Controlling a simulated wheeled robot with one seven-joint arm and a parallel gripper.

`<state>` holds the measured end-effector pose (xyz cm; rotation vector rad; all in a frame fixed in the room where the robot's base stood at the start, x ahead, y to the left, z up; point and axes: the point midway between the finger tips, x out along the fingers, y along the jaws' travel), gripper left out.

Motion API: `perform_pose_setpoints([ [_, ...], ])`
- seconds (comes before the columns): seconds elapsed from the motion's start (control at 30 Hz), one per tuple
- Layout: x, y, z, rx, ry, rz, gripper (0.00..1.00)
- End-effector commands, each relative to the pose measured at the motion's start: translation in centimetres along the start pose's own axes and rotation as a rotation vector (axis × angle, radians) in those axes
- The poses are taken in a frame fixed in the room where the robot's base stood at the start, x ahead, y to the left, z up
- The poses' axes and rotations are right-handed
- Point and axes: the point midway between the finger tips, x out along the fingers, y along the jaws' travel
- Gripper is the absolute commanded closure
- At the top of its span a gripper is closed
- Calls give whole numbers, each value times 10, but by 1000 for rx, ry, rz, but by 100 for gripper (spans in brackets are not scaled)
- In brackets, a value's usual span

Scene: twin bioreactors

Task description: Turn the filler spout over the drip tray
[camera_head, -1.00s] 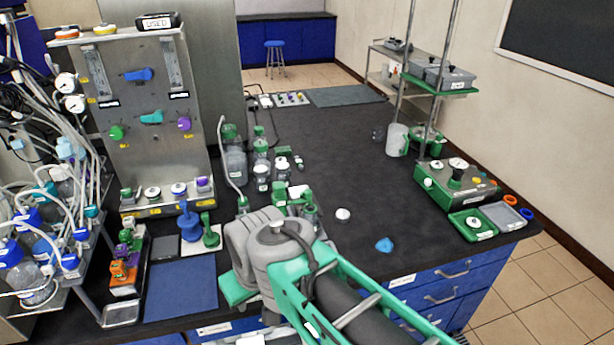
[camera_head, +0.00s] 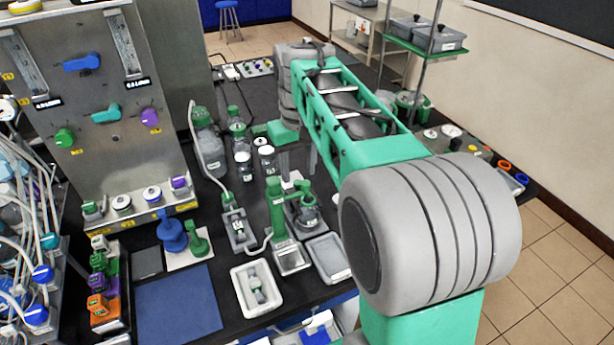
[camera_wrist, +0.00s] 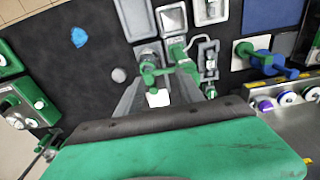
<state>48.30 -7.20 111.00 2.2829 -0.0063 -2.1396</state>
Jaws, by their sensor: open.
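The filler has a green upright post (camera_head: 276,212) on a small grey base tray (camera_head: 291,259), with a green spout arm reaching right near its top. A flat grey tray (camera_head: 327,257), apparently the drip tray, lies just right of the base. A green-topped vessel (camera_head: 305,215) stands behind that tray, near the spout arm. In the wrist view the green spout arm (camera_wrist: 186,67) shows close to my gripper (camera_wrist: 160,84), which is open, its fingers pointing toward the green parts. Contact cannot be told. My arm hides part of the bench behind the filler.
A white tray (camera_head: 256,290) with a small bottle lies front left of the filler. Capped bottles (camera_head: 240,150) stand behind it. A blue mat (camera_head: 178,306) and valve panel are at left. The wrist view shows a blue piece (camera_wrist: 79,37) and grey knob (camera_wrist: 118,75) on open bench.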

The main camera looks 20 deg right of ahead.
Motion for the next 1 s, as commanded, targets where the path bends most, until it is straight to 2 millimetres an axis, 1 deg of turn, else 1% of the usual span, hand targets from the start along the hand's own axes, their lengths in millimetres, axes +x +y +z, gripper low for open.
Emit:
perform_pose_setpoints([
  [0.03,1,12,-13,7,-25,-4,56],
  [0.1,0,23,-24,8,-50,-8,56],
  [0.2,0,32,-32,10,-68,-12,56],
  [0.27,4,33,-32,9,-72,-13,56],
  [0.37,17,33,-31,10,-73,-13,56],
  [0.53,50,32,-28,10,-72,-13,56],
  [0.6,61,32,-28,10,-70,-13,56],
  [0.7,72,32,-28,10,-69,-12,56],
  [0.8,76,32,-28,10,-66,-12,56],
  [0.97,76,32,-28,10,-66,-12,56],
  [1.0,76,32,-28,10,-66,-12,57],
])
